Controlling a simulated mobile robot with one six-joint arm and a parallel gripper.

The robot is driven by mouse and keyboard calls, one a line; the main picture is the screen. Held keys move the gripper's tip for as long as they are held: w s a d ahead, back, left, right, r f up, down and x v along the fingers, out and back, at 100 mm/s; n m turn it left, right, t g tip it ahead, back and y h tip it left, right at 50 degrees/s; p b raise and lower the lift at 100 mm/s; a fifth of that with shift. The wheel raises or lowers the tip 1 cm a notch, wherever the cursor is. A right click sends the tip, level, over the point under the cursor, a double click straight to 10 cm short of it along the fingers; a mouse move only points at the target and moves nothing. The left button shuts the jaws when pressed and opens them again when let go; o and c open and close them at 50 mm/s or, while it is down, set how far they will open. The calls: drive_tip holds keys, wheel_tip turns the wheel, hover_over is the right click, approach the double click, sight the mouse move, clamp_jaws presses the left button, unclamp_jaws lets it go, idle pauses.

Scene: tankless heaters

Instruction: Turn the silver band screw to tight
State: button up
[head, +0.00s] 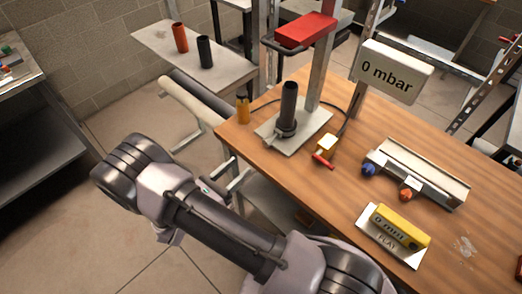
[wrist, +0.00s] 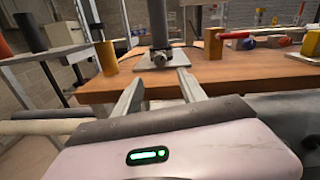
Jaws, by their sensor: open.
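The silver band (head: 286,128) sits around the foot of an upright dark pipe (head: 289,100) on a grey base plate (head: 310,124) at the table's left corner. Its small screw end sticks out toward the front left; in the wrist view the screw (wrist: 159,59) is small and faces me, in front of the pipe. How tight it is cannot be told. My gripper (wrist: 163,74) is open and empty, its two fingers pointing toward the screw, apart from it and short of the table edge. In the head view my fingertips are not clearly seen.
A red clamp head (head: 305,31) on a post stands behind the pipe. A brass-coloured cylinder (head: 242,110) stands left of the plate, and a yellow valve with red handle (head: 325,150) right of it. Signs read "0 mbar" (head: 394,72). The wooden table edge (wrist: 100,95) lies ahead.

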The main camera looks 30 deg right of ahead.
sight(265, 143)
drive_tip(key=b+x, duration=0.2)
drive_tip(key=x, duration=1.2)
drive_tip(key=shift+c, duration=0.2)
clamp_jaws()
